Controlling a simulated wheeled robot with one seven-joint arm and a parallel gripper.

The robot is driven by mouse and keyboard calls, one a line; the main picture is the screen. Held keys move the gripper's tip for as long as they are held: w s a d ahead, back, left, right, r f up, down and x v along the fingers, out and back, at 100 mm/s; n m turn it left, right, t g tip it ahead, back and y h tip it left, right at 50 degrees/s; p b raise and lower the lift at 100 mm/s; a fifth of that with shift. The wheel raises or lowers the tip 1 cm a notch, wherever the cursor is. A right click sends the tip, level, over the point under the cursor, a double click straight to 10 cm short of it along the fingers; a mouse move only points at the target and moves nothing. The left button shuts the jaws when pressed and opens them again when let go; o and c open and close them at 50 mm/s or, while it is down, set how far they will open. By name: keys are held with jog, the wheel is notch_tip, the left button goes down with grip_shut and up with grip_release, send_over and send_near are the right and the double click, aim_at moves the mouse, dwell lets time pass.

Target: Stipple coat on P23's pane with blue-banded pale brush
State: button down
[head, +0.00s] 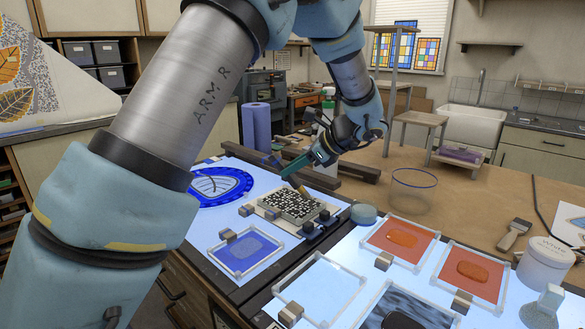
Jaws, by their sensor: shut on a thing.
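My gripper (302,163) is shut on a brush (299,187), with the tan bristle end pointing down. It is just above a black-and-white patterned block (287,206) on the light table. I cannot tell whether the bristles touch the block. The brush's handle is largely hidden by the gripper, and its band is too small to make out surely. Framed panes lie nearer: a blue one (245,251), a clear one (321,287), two orange ones (399,242) (473,272) and a dark streaked one (405,309). No label reading P23 is legible.
A blue-rimmed oval piece (217,186) lies left of the block. Small blocks sit at the frames' edges. The brown worktop beyond the bowl has free room.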

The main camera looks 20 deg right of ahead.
jog(key=shift+r, duration=0.65)
jog(key=shift+r+p, duration=1.95)
